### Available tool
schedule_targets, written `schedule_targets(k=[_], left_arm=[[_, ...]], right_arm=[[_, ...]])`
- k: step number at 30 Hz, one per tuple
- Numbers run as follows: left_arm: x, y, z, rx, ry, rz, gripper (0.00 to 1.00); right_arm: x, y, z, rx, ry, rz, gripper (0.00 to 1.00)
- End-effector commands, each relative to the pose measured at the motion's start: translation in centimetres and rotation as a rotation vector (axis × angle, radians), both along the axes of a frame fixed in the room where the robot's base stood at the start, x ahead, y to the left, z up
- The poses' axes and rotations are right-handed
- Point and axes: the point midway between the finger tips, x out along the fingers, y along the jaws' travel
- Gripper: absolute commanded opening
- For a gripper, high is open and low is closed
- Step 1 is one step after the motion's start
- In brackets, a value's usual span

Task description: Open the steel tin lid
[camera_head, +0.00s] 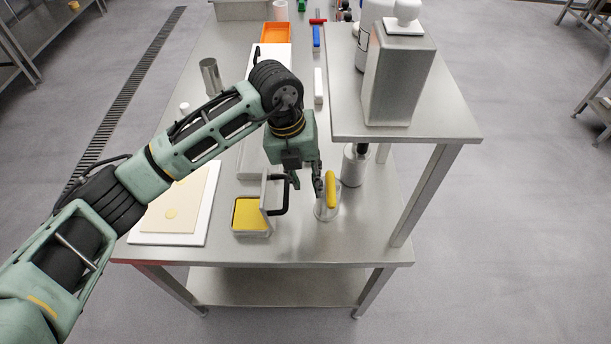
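A small square steel tin (236,232) stands near the table's front edge, with yellow contents showing inside. Its lid (264,194) stands about upright along the tin's right side, so the tin's top is uncovered. A black handle (285,198) sticks out from the lid's right face. My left gripper (307,188) points down just right of the lid, by the upper end of the handle. Its fingers look apart, one near the handle and the other near a yellow-handled round tool. Whether a finger touches the handle is unclear. My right gripper is not in view.
The yellow-handled round tool (331,190) stands close on the gripper's right. A white board (205,225) with a pale sheet lies at the left. A raised steel shelf (440,115) with a tall steel canister (395,80) overhangs the right side. Front table edge is clear.

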Motion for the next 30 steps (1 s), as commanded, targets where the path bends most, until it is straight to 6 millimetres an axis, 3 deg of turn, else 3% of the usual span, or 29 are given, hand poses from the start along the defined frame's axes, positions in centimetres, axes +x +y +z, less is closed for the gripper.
schedule_targets(k=[5, 18, 24, 30], left_arm=[[0.2, 0.4, 1.9, 0.0, -0.005, 0.001, 0.27], [0.2, 2.1, 10.3, 0.0, -0.003, 0.001, 0.27], [0.1, 2.4, 11.6, 0.0, -0.001, 0.0, 0.27], [0.1, 2.4, 11.7, 0.0, 0.0, 0.0, 0.27]], right_arm=[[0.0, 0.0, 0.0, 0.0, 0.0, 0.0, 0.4], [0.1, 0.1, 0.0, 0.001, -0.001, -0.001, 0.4], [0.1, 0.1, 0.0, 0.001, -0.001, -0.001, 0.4], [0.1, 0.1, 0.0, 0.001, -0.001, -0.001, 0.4]])
